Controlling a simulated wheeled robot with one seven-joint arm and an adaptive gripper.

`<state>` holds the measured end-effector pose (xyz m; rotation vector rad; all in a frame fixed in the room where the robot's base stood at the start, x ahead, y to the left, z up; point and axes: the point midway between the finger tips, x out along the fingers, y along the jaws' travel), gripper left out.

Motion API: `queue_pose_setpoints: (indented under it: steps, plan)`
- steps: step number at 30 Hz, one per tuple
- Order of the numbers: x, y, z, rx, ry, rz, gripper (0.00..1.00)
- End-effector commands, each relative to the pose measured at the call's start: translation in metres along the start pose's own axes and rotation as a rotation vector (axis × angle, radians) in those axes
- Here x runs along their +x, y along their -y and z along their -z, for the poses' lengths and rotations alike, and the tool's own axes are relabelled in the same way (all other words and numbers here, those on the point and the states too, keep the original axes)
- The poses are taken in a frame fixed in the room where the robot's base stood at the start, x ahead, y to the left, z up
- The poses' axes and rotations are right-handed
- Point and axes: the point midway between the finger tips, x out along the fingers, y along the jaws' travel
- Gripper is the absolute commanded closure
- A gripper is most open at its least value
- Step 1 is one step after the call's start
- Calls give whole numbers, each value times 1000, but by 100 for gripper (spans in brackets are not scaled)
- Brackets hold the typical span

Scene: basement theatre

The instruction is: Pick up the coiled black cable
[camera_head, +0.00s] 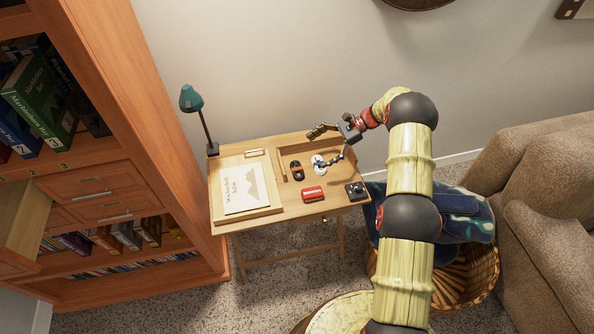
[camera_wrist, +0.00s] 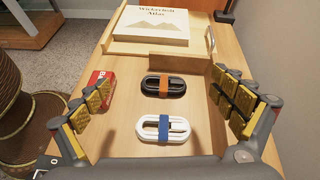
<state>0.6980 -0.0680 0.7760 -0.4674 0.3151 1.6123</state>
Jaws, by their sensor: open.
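The coiled black cable (camera_head: 297,170) lies on the small wooden desk (camera_head: 241,223), bound with an orange band. In the wrist view the black cable (camera_wrist: 152,86) lies between and beyond my spread fingers. A similar white coiled cable (camera_head: 318,161) with a blue band lies next to it; in the wrist view this white cable (camera_wrist: 150,130) is nearer to me. My gripper (camera_head: 333,144) is open and empty above the right part of the desk, and its two padded fingers (camera_wrist: 165,98) show on either side in the wrist view. Neither finger visibly touches the black cable.
A red box (camera_head: 313,194) and a small dark device (camera_head: 356,190) stand along the desk's front. A book (camera_head: 246,188) lies on a raised board at left, beside a green lamp (camera_head: 191,100). A bookcase (camera_head: 140,110) stands left, a basket (camera_head: 452,282) and sofa (camera_head: 545,185) right.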

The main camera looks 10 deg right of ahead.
Motion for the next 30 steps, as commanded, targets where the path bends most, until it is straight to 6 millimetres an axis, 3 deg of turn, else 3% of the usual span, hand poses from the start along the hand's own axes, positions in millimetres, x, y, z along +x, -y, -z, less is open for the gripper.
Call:
queue_pose_setpoints:
  steps: [1,3,9,30]
  plan:
    - [5,-1,17,29,26,10,5]
    - [9,0,32,57,56,23,5]
    - [17,-1,53,99,99,41,5]
    - [92,6,48,103,103,41,5]
